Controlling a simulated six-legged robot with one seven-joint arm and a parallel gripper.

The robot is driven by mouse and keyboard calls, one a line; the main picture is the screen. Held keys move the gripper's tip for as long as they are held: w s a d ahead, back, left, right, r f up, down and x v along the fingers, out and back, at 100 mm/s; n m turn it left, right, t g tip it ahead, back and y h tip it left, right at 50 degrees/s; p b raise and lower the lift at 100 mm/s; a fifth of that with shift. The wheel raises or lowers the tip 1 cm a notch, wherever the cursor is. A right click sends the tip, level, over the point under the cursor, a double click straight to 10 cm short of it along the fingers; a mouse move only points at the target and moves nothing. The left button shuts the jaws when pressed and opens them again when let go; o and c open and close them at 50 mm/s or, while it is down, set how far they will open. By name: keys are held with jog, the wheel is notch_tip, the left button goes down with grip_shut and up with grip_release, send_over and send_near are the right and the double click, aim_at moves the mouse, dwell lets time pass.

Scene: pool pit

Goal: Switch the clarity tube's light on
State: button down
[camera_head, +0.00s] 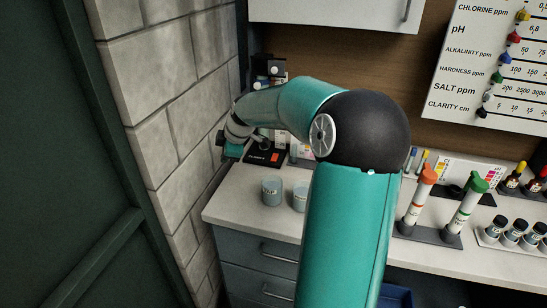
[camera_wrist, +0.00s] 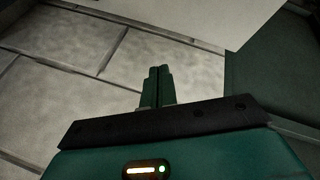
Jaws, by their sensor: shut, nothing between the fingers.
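A black base (camera_head: 262,158) with white lettering and a small orange-red mark stands at the back left of the counter; it looks like the clarity tube's base, but the lettering is too small to read surely. A dark upright piece (camera_head: 268,68) shows above my arm behind it; my arm hides what lies between. I cannot make out the light's switch. My gripper (camera_head: 222,140) is left of the base, close to the block wall, apart from the base as far as I can tell. In the wrist view its fingers (camera_wrist: 160,76) are together and empty, with the wall beyond.
The block wall (camera_head: 170,75) bounds the left side. A white cabinet (camera_head: 335,14) hangs above. Two small jars (camera_head: 271,191) stand on the counter (camera_head: 245,210) in front of the base. Orange- and green-capped tubes (camera_head: 465,208) stand in a rack at right.

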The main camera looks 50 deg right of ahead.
jog(key=d+t, duration=0.2)
jog(key=d, duration=0.7)
jog(key=r+n+t, duration=0.1)
jog(key=t, duration=0.1)
send_over(275, 158)
jog(key=s, duration=0.1)
jog(key=shift+s+a+r, duration=0.1)
jog(key=shift+s+a, duration=0.1)
jog(key=shift+a, duration=0.1)
jog(key=shift+w+d+f, duration=0.1)
jog(key=shift+d+f, duration=0.1)
jog(key=shift+f, duration=1.25)
jog(key=shift+w+d+f, duration=0.1)
jog(key=shift+d+f, duration=0.05)
jog(key=shift+f, duration=1.35)
jog(key=shift+w+d+f, duration=0.1)
jog(key=shift+d+f, duration=0.1)
jog(key=shift+f, duration=1.25)
jog(key=shift+f, duration=0.1)
jog(key=shift+f, duration=0.3)
